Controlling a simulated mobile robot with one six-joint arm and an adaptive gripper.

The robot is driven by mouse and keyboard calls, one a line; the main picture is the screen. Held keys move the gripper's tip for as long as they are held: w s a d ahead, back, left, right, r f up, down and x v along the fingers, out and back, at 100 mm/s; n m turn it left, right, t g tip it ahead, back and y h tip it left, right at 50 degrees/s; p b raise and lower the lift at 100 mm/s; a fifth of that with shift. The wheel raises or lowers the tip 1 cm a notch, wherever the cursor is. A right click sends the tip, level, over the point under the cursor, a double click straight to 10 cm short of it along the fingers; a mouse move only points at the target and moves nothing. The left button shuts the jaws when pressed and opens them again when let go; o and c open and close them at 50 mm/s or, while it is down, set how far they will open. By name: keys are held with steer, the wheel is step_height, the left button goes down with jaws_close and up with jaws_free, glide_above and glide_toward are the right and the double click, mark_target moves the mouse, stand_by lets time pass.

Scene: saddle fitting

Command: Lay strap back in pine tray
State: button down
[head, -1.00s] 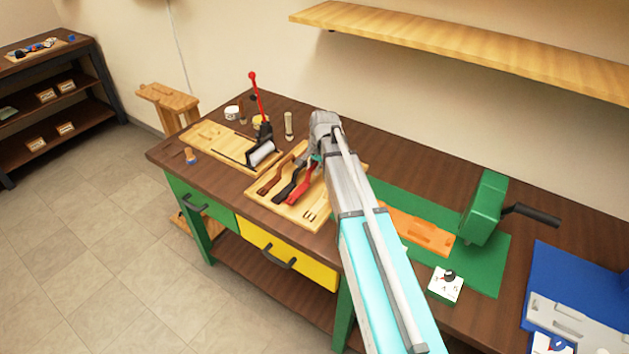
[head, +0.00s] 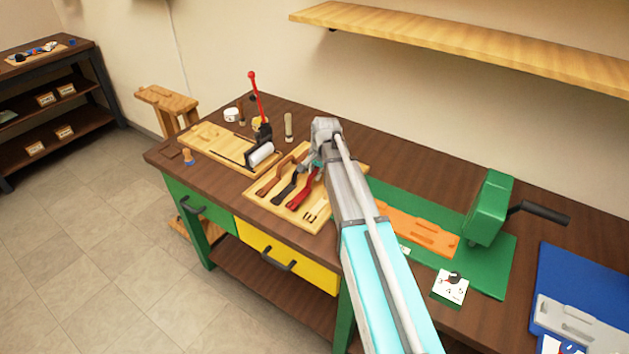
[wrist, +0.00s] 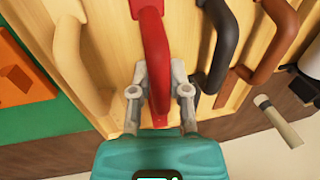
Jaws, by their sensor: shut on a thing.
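The red strap (head: 302,194) is at the pine tray (head: 286,214) on the workbench, and it shows large in the wrist view (wrist: 154,35). My gripper (wrist: 160,78) is shut on the red strap, with a finger on each side of its near end. In the head view my gripper (head: 313,166) is partly hidden by my arm. A black strap (wrist: 221,45) and brown straps (wrist: 278,35) lie to the right of it in the wrist view, and a pale strap (wrist: 77,62) to the left. I cannot tell whether the red strap touches the tray floor.
A board with a red-levered roller tool (head: 259,118) stands left of the tray. A green mat (head: 488,271) with an orange block (head: 420,230) and a green cranked machine (head: 488,207) lies to the right. A small handled tool (wrist: 277,120) stands behind the tray.

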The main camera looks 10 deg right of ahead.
steer(key=shift+f+b, duration=0.3)
steer(key=shift+f, duration=0.3)
steer(key=shift+f, duration=0.1)
steer(key=c, duration=0.6)
jaws_free()
steer(key=shift+r, duration=0.2)
step_height(320, 180, up, 12)
steer(key=s+d+p, duration=0.1)
steer(key=p, duration=1.1)
steer(key=shift+s+d+f, duration=0.15)
steer(key=shift+s+d, duration=0.2)
steer(key=s+a+n+g+h, duration=0.1)
steer(key=s+n, duration=0.8)
steer(key=s, duration=1.4)
steer(key=shift+s+a+f+g+h, duration=0.2)
steer(key=shift+s+a+g+h, duration=0.1)
steer(key=shift+a, duration=0.05)
